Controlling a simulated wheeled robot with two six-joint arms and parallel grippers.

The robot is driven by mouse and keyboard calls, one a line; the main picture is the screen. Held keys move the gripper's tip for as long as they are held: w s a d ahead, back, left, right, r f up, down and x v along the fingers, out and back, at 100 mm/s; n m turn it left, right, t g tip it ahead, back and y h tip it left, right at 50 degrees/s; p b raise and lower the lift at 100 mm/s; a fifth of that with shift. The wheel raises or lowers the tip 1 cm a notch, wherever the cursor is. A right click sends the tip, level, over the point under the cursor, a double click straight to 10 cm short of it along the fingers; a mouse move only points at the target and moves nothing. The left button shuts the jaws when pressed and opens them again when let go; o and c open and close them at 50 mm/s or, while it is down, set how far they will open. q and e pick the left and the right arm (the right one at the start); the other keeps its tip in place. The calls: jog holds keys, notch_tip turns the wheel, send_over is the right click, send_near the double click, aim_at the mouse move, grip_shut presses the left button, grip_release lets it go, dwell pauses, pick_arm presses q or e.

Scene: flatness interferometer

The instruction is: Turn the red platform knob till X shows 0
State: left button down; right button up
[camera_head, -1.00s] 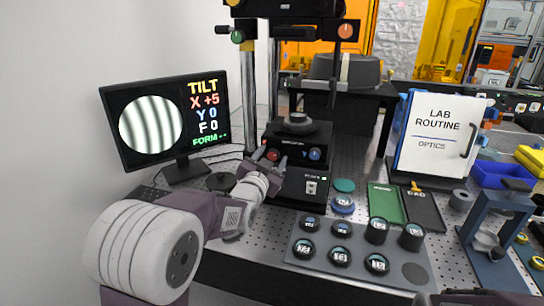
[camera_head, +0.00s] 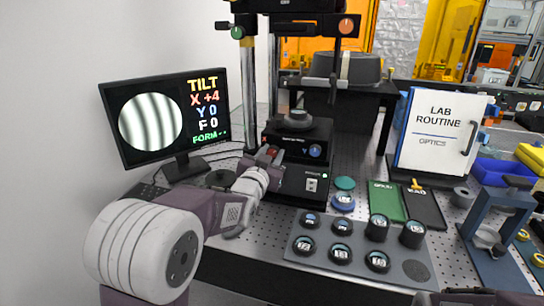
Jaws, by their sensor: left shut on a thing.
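The red platform knob (camera_head: 272,150) is on the front of the black interferometer platform (camera_head: 296,138), at its left side. A blue knob (camera_head: 315,151) is to its right. My left gripper (camera_head: 270,156) is shut on the red knob, and its fingers partly hide it. The monitor (camera_head: 165,121) at the left shows striped fringes and the text TILT, X +4, Y 0, F 0, FORM --. Only a dark part at the bottom edge may be my right arm; no right gripper shows.
A grey tray (camera_head: 300,262) with several round lenses lies in front right of the platform. Green and black mats (camera_head: 387,203), a white LAB ROUTINE board (camera_head: 440,133) and a blue stand (camera_head: 492,240) are further right. A dark round disc (camera_head: 220,178) lies left of my gripper.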

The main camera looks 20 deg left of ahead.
pick_arm(q)
jog(key=n+b, duration=0.2)
jog(key=n, duration=0.3)
jog(key=shift+f+b, duration=0.1)
jog(key=shift+b, duration=0.2)
jog(key=n+b, duration=0.1)
jog(key=n, duration=0.4)
jog(key=shift+a, duration=0.1)
jog(key=shift+b, duration=0.3)
jog(key=c, duration=1)
grip_release()
jog(key=s, duration=0.9)
jog(key=shift+s+a, duration=0.1)
jog(key=shift+a, duration=0.1)
